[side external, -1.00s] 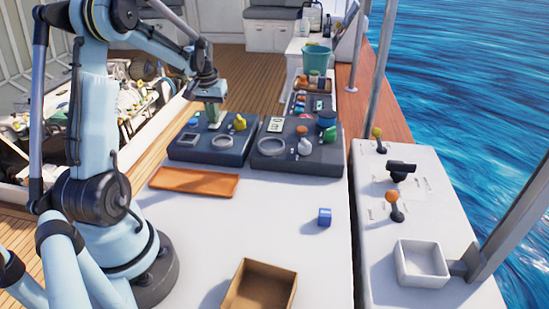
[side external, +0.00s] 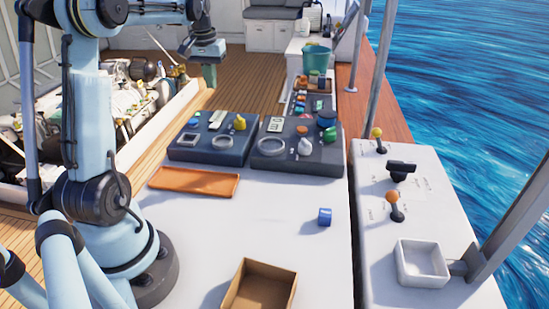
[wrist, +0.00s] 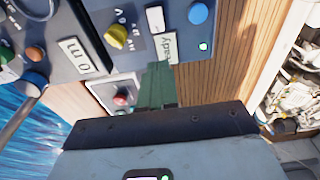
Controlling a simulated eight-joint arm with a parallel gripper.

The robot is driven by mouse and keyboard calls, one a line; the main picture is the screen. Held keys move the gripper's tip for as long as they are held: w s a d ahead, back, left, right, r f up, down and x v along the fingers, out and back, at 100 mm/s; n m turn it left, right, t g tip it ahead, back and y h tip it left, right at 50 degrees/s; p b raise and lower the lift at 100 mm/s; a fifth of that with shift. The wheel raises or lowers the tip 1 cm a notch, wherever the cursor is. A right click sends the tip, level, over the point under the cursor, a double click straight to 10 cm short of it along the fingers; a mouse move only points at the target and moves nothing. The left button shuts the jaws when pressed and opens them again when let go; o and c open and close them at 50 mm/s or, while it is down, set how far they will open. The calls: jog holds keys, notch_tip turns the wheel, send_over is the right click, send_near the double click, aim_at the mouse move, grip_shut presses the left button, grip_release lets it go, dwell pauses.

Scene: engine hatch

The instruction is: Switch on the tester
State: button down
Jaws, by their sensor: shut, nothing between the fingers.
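The left dark sloped panel box (side external: 205,149) stands on the white bench. It carries a yellow knob (side external: 239,123), a pale display, a blue button (side external: 193,122), a square frame and a ring. In the wrist view the yellow knob (wrist: 117,37), a display reading "ready" (wrist: 164,47), the blue button (wrist: 199,13) and a small bright green spot (wrist: 203,46) show. I cannot tell for certain which box is the tester. My gripper (side external: 209,77) is shut and empty, raised above and behind the left box. Its green fingers show in the wrist view (wrist: 158,85).
A second dark box (side external: 295,155) with several controls stands to the right. A side console (side external: 425,200) carries levers and a white bin.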

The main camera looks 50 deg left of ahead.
jog(key=shift+w+a+r, duration=0.1)
jog(key=shift+r, duration=0.8)
jog(key=shift+w+a+r, duration=0.1)
jog(key=shift+r, duration=0.75)
jog(key=w+d+m+t, duration=0.1)
jog(key=d+m+t, duration=0.3)
jog(key=d, duration=1.6)
jog(key=s+d+f+m+t, duration=0.1)
jog(key=s+d+f+m, duration=0.1)
jog(key=d, duration=0.5)
jog(key=s+d+f+m+t, duration=0.1)
jog(key=s+d+f+m, duration=0.2)
jog(key=d, duration=0.4)
jog(key=shift+s+f+h, duration=0.4)
jog(key=shift+s+f, duration=0.15)
jog(key=shift+s, duration=0.3)
